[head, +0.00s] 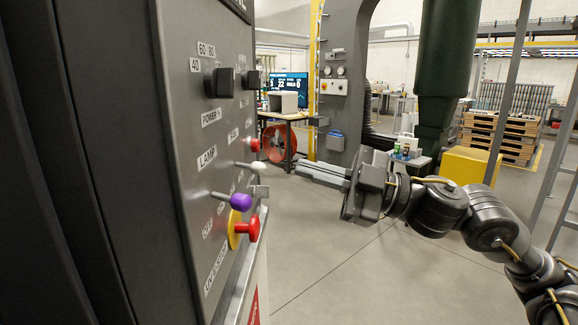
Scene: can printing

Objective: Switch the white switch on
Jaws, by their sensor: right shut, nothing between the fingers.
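A grey control panel (180,105) stands on the left and is seen at a steep angle. The white switch (258,167) is a white-tipped lever that sticks out of its face, right of the LAMP label. My right gripper (300,172) is shut and empty. Its fingertips point left at about the height of the white switch, apart from it by a small gap in the picture. I cannot tell the gap in depth. My left gripper is not in view.
A purple-tipped lever (240,202), a red emergency button (248,228) on a yellow base, a small red button (254,145) and black knobs (220,82) crowd the panel around the white switch. The floor (340,270) right of the panel is clear.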

